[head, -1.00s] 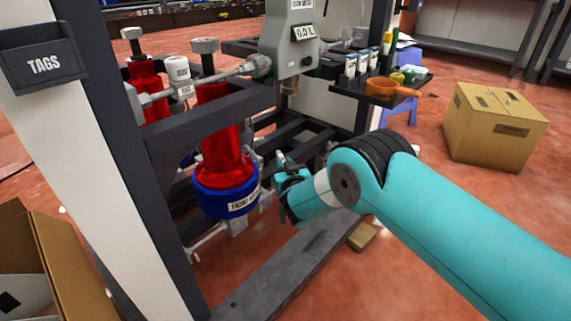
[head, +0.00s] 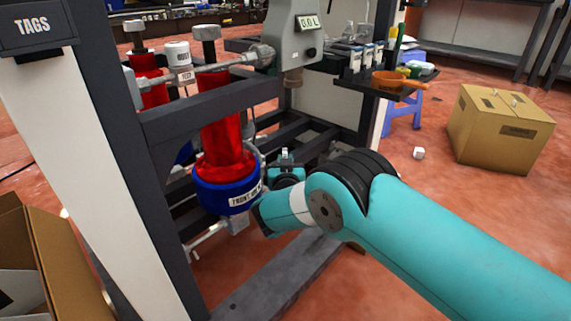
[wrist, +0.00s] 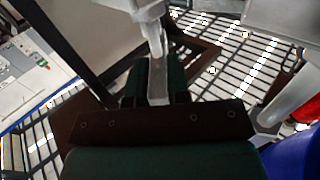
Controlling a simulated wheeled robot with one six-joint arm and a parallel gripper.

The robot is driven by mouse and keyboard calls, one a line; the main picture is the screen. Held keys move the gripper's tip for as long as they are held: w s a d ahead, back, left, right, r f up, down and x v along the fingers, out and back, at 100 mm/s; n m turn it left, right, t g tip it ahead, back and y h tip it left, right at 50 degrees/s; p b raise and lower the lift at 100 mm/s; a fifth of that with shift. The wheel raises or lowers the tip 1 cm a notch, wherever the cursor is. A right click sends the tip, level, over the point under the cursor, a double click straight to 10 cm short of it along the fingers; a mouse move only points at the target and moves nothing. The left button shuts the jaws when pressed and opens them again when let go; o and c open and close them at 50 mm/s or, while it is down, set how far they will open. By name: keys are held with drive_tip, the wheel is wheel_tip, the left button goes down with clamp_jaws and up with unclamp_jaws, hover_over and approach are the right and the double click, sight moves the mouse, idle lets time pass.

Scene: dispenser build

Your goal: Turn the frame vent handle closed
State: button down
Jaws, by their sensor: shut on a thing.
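The frame vent handle (wrist: 158,88) shows in the wrist view as a narrow grey lever hanging from a pale grey fitting (wrist: 146,18). My gripper (wrist: 158,92) has its two dark green fingers on either side of the lever, shut on it. In the head view my gripper (head: 286,168) is low inside the dark frame, just right of the red cylinder with the blue base (head: 226,195). My wrist hides most of the handle there, and I cannot make out its angle from that view.
A dark frame beam (head: 225,108) crosses above and left of my gripper. A grey dispenser head reading 0.0 L (head: 296,40) hangs above. A shelf with an orange pan (head: 388,80) juts out at right. A cardboard box (head: 500,125) stands on open floor.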

drive_tip(key=shift+f, duration=0.15)
drive_tip(key=c, duration=1.1)
unclamp_jaws()
drive_tip(key=shift+a, duration=0.1)
drive_tip(key=s+p, duration=0.5)
drive_tip(key=p, duration=0.1)
drive_tip(key=s+d+p, duration=0.1)
drive_tip(key=s+p, duration=0.5)
drive_tip(key=s+d+p, duration=0.1)
drive_tip(key=s+p, duration=0.5)
drive_tip(key=p, duration=0.1)
drive_tip(key=shift+s, duration=0.15)
